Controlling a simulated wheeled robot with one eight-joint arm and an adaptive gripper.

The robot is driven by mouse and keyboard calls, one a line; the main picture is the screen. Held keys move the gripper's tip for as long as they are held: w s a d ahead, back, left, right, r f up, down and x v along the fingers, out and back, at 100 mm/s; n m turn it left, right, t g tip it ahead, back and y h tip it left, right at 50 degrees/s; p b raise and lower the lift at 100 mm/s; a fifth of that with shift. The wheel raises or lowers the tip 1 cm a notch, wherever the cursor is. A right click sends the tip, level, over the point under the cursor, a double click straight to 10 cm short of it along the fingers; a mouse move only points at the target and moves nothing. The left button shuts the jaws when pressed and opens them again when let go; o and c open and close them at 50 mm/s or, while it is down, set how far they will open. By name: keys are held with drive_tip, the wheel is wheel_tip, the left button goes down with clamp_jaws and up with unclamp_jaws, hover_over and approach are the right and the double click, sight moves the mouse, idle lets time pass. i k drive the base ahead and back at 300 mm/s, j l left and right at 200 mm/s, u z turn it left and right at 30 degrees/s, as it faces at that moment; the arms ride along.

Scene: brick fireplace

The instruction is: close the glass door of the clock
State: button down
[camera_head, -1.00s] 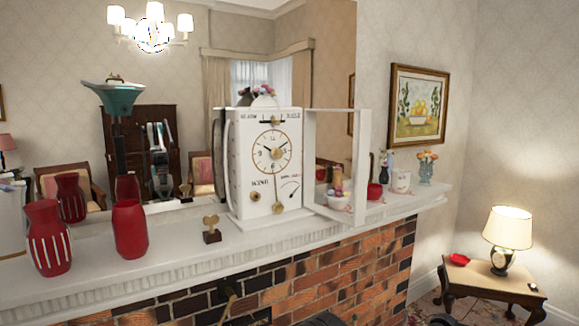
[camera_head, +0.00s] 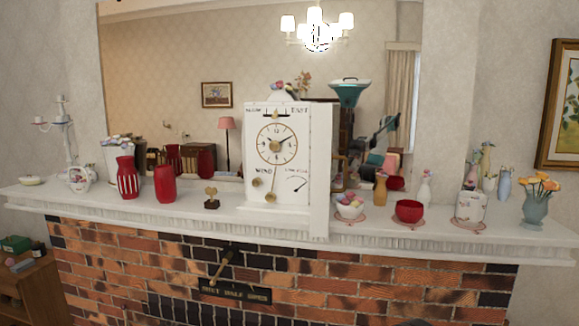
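The white clock (camera_head: 258,185) stands upright on the mantel shelf, its dial and lower knobs facing me. Its door (camera_head: 320,172) shows as a tall white strip at the clock's right side, seen nearly edge-on. It stands out towards me, swung open from the clock front. The glass itself cannot be made out from this angle. My gripper is not in view, so its state and its distance from the door are hidden.
A bowl (camera_head: 350,206), a red cup (camera_head: 409,211) and a white mug (camera_head: 470,206) stand right of the door. A small heart ornament (camera_head: 211,198) and red vases (camera_head: 165,183) stand to the left. A mirror (camera_head: 180,60) is behind; the brick fireplace (camera_head: 400,275) is below.

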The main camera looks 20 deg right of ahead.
sight(321, 157)
drive_tip(key=k+l, duration=0.15)
drive_tip(key=l, duration=0.2)
drive_tip(key=k+l, duration=0.2)
drive_tip(key=l, duration=0.2)
drive_tip(key=l+u, duration=0.2)
drive_tip(key=l, duration=0.35)
